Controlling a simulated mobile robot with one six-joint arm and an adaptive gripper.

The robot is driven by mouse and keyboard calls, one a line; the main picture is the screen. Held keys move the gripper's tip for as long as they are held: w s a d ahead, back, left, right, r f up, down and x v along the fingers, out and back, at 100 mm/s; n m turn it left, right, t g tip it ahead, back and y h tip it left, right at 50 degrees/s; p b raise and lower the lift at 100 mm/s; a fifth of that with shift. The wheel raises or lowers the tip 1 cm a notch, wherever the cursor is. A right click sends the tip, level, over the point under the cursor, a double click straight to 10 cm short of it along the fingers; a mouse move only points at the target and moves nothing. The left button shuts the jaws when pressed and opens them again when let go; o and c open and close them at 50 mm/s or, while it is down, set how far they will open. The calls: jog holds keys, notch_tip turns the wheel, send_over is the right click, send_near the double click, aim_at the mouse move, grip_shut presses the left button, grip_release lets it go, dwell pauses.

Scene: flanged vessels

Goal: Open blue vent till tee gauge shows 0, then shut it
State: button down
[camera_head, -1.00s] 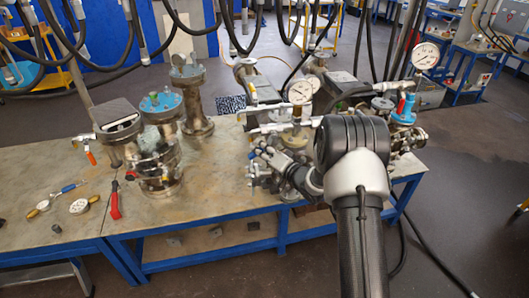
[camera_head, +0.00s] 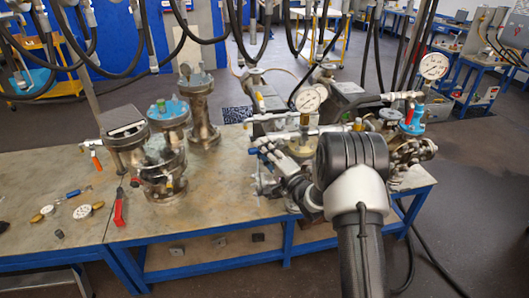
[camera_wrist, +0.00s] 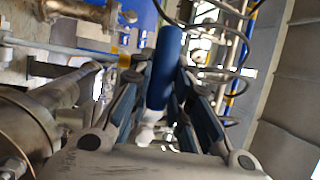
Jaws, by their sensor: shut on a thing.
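A blue vent handle (camera_wrist: 166,65) stands between the fingers of my gripper (camera_wrist: 168,75) in the wrist view. The fingers are shut on it. In the head view, my gripper (camera_head: 268,148) reaches into the piping at the left of the middle assembly, and a bit of blue (camera_head: 253,151) shows at its tip. A round white-faced gauge (camera_head: 309,98) stands just behind the gripper on that assembly. A second gauge (camera_head: 434,66) stands on the right assembly. The needle readings are too small to tell. My arm hides part of the middle assembly.
A flanged vessel with a blue top (camera_head: 168,110) stands left on the bench (camera_head: 220,190). A red-handled tool (camera_head: 120,207) and loose gauges (camera_head: 82,211) lie at the front left. Black hoses (camera_head: 235,30) hang above. The bench's front middle is clear.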

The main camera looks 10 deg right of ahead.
jog(key=shift+r, duration=0.1)
dwell(0.3)
jog(key=c, duration=1.5)
grip_release()
jog(key=shift+o, duration=0.2)
jog(key=shift+s, duration=0.1)
jog(key=v, duration=1.2)
